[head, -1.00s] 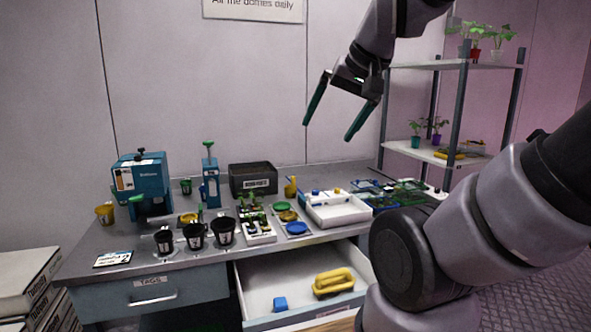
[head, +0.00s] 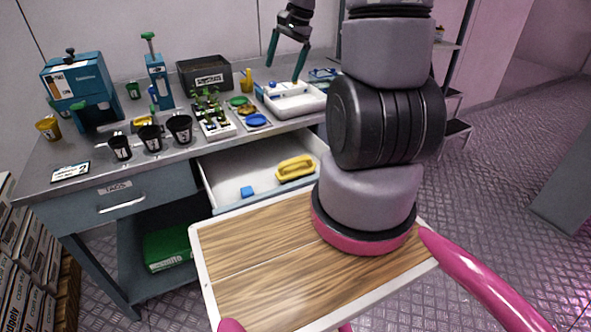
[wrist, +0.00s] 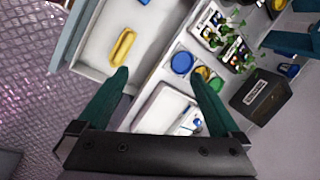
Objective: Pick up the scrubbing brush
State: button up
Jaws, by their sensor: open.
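The scrubbing brush appears to be the yellow item with a raised handle (head: 296,168), lying in the open white drawer (head: 222,190). In the wrist view the yellow brush (wrist: 123,46) is near the left fingertip, farther off in depth. My gripper (head: 284,70) is open and empty, above the rear of the bench, up and behind the drawer. In the wrist view the two green fingers of my gripper (wrist: 160,75) are spread wide with nothing between them. The brush's bristles are not visible.
A white tray (head: 290,112), a seedling rack (head: 215,132), black pots (head: 180,128) and a dark box (head: 204,76) stand on the bench. A shelf rack stands at right.

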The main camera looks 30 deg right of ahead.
jog(key=w+d+f+m+g+y, duration=0.1)
jog(key=d+f+m, duration=0.15)
jog(key=f, duration=0.65)
jog(key=w+d+f+m+g, duration=0.1)
jog(key=d+f, duration=0.2)
jog(key=f, duration=0.5)
jog(key=m, duration=0.3)
send_near(293, 170)
notch_tip(293, 170, down, 3)
jog(key=shift+a+n+g+y, duration=0.15)
jog(key=shift+n+g+y, duration=0.15)
jog(key=shift+y, duration=0.1)
jog(key=shift+a+x, duration=0.15)
jog(key=shift+x, duration=1.45)
jog(key=shift+a+x, duration=0.15)
jog(key=shift+x, duration=1.4)
jog(key=shift+r, duration=0.1)
